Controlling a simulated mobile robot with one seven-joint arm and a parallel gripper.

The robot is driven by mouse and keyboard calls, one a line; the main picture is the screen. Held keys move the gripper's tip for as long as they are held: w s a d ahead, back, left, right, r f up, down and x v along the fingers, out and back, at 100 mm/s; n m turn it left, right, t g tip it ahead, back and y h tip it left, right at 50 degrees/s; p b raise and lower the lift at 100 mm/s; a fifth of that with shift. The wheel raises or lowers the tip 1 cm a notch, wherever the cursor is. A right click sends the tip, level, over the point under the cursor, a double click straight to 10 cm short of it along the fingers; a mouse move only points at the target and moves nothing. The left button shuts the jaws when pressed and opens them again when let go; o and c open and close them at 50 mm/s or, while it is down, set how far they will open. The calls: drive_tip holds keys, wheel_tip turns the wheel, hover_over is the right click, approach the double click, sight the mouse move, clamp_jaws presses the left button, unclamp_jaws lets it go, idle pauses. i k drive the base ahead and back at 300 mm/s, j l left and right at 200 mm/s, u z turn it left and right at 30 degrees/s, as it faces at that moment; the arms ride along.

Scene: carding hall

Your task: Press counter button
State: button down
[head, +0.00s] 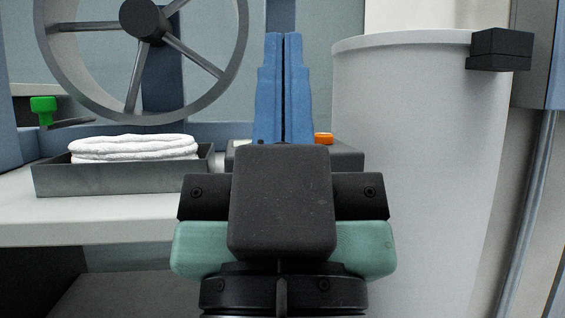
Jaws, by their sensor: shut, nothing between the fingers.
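An orange button-like cap (323,138) sits on top of a low dark box (349,160) on the pale bench; I take it for the counter button. My gripper (283,40) has blue fingers, shut with nothing between them, pointing away from me. In the picture the fingers stand just left of the orange cap and cover part of the box. The gripper's body hides the front of the box. Whether the fingers are above or short of the box, I cannot tell; no contact with the cap shows.
A dark tray (125,181) with folded white material (134,147) stands left on the bench (90,231). Behind it are a large spoked wheel (225,80) and a green knob (43,104). A tall grey can (425,150) stands close on the right, with a black block (499,49) beside its rim.

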sight(320, 138)
drive_tip(key=l+u, duration=0.4)
drive_tip(key=l, duration=0.25)
drive_tip(key=l+u, duration=0.4)
drive_tip(key=l, duration=0.25)
